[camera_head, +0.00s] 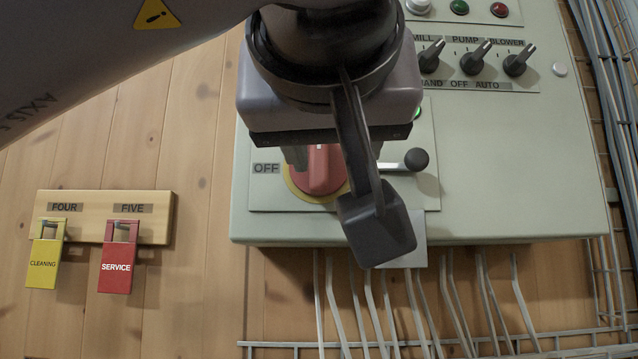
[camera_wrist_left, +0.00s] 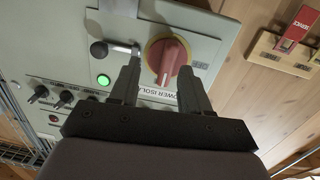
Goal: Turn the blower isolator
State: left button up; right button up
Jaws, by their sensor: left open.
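The isolator is a red rotary knob (camera_head: 319,172) on a yellow ring, low on the pale green panel, with an OFF label (camera_head: 266,169) to its left. In the left wrist view the red knob (camera_wrist_left: 166,60) shows whole, above a partly hidden label ending "OWER ISOL". My left gripper (camera_head: 340,160) is in front of the knob and covers its upper part in the head view. In the left wrist view its open fingers (camera_wrist_left: 159,70) stand either side of the knob's lower part; I cannot tell whether they touch it. My right gripper is out of view.
A lever with a black ball (camera_head: 416,160) sticks out right of the isolator. MILL, PUMP and BLOWER selector switches (camera_head: 475,57) are above right. A wooden rack (camera_head: 165,215) with yellow and red tags hangs at left. Cables (camera_head: 385,300) run below the panel; wire tray stands at right.

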aim_at(319, 150)
pick_arm(q)
jog(key=shift+t+y, duration=0.4)
jog(key=shift+y, duration=0.2)
jog(key=w, duration=0.2)
jog(key=w+r+p, duration=0.1)
jog(key=w, duration=0.1)
jog(key=w+a+r, duration=0.1)
jog(key=w, duration=0.1)
jog(key=shift+p, duration=0.3)
grip_shut()
